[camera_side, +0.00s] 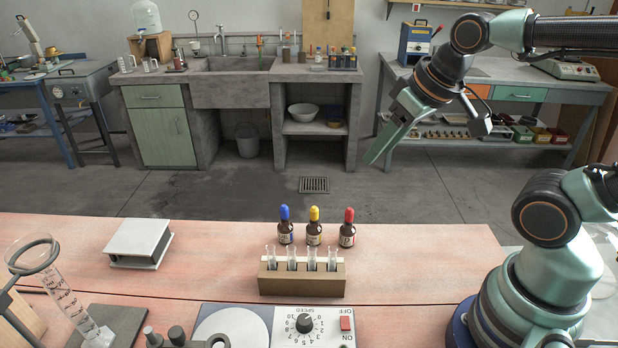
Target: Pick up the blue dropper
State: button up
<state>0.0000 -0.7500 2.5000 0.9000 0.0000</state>
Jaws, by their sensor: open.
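The blue dropper (285,213) is a blue-bulbed cap on a small brown bottle (285,234). It stands upright at the left end of a row of three, behind the wooden test tube rack. To its right are the yellow dropper (314,214) and the red dropper (348,216), each upright on a brown bottle. My gripper (430,145) is open, with its jaws wide apart and nothing between them. It hangs in the air at upper right, well above the bench and apart from the bottles.
The wooden rack (302,284) with several glass tubes stands just in front of the bottles. A white device with a speed dial (306,323) sits at the front edge. A grey-white block (140,243) and a tilted glass cylinder (62,292) are at left. The bench right of the bottles is clear.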

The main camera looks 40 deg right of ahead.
jog(key=shift+o, duration=0.6)
jog(key=m+g, duration=0.6)
jog(key=m, duration=1.2)
send_over(284, 206)
notch_tip(284, 206, down, 6)
jog(key=f, duration=0.6)
jog(key=shift+s+a, duration=0.15)
jog(key=shift+a, duration=0.1)
jog(key=shift+d+f, duration=0.2)
jog(key=shift+f, duration=2.9)
jog(key=c, duration=0.8)
